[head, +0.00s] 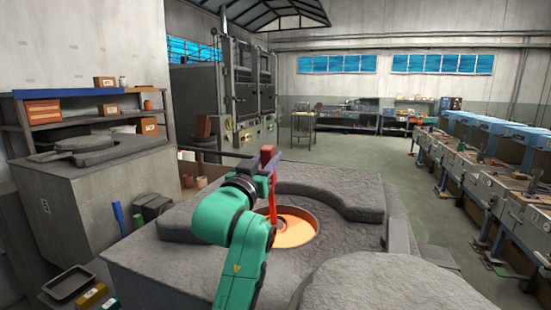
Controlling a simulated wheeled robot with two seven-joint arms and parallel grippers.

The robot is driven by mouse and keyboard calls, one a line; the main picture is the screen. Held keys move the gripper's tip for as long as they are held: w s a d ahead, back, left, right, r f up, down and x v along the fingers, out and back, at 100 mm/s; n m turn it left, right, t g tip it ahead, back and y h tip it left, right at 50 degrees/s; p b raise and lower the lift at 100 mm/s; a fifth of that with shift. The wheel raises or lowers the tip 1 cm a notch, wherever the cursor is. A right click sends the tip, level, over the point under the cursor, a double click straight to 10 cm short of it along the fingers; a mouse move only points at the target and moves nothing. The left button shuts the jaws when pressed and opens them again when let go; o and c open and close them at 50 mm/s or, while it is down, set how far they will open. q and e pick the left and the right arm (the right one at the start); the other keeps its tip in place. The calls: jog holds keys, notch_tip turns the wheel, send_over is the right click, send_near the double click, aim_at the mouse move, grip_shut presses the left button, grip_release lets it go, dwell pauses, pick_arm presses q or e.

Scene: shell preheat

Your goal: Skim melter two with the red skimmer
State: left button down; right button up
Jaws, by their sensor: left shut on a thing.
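An open melter (180,265) of rough grey stone stands in front of me, with glowing orange melt (297,228) in its round opening. I cannot read a number on it. My left gripper (263,174), on the green arm, is shut on the red skimmer (269,158) at the near left side of the opening. The red handle stands roughly upright, and a red part runs down toward the melt. My right gripper is not in view.
A curved grey slab (335,188) lies behind the opening, and a round grey lid (400,285) lies at the front right. Another, covered melter (100,190) stands at left. A blue handle (118,216) and a dark tray (68,284) are beside my melter. Open floor lies beyond.

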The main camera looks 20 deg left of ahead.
pick_arm(q)
jog(key=shift+s, duration=0.6)
jog(key=shift+r+v, duration=0.2)
jog(key=shift+v, duration=0.7)
jog(key=shift+r+v, duration=0.2)
jog(key=shift+v, duration=0.7)
jog(key=shift+r+v, duration=0.2)
jog(key=shift+v, duration=0.7)
jog(key=shift+s, duration=0.1)
jog(key=shift+d, duration=0.1)
jog(key=shift+d, duration=0.55)
jog(key=d, duration=0.3)
jog(key=shift+d, duration=0.2)
